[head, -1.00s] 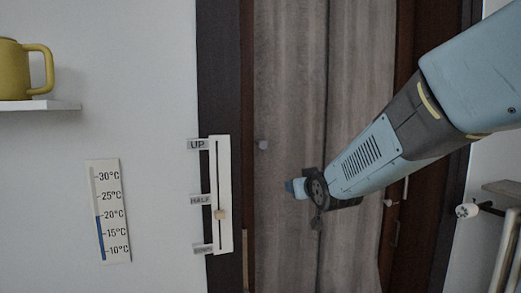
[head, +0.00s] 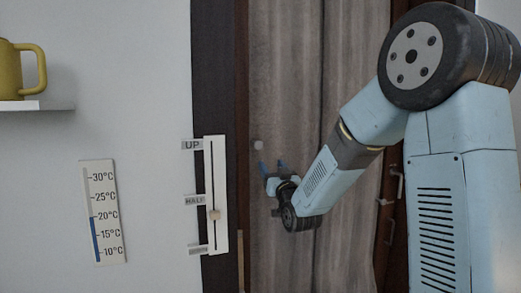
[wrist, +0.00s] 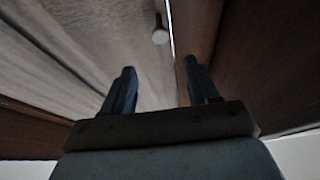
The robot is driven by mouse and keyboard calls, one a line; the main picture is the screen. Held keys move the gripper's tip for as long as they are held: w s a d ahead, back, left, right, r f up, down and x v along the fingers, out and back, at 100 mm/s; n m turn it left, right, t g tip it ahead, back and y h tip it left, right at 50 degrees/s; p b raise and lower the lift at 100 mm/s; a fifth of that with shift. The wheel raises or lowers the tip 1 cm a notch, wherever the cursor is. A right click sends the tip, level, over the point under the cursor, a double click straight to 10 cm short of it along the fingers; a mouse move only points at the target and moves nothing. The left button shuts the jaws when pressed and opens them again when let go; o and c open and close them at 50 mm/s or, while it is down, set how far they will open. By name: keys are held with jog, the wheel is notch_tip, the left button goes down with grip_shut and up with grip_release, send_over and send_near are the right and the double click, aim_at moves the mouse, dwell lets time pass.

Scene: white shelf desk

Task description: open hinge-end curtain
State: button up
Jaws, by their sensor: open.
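The grey-brown curtain (head: 345,90) hangs in folds inside a dark frame and covers most of the opening.
A thermometer (head: 103,210) hangs on the wall. A yellow mug (head: 12,75) stands on a small shelf (head: 45,106). Handles (head: 398,185) show on the right.

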aim_at(259, 145)
jog(key=x, duration=1.2)
jog(key=shift+a, duration=0.1)
grip_shut()
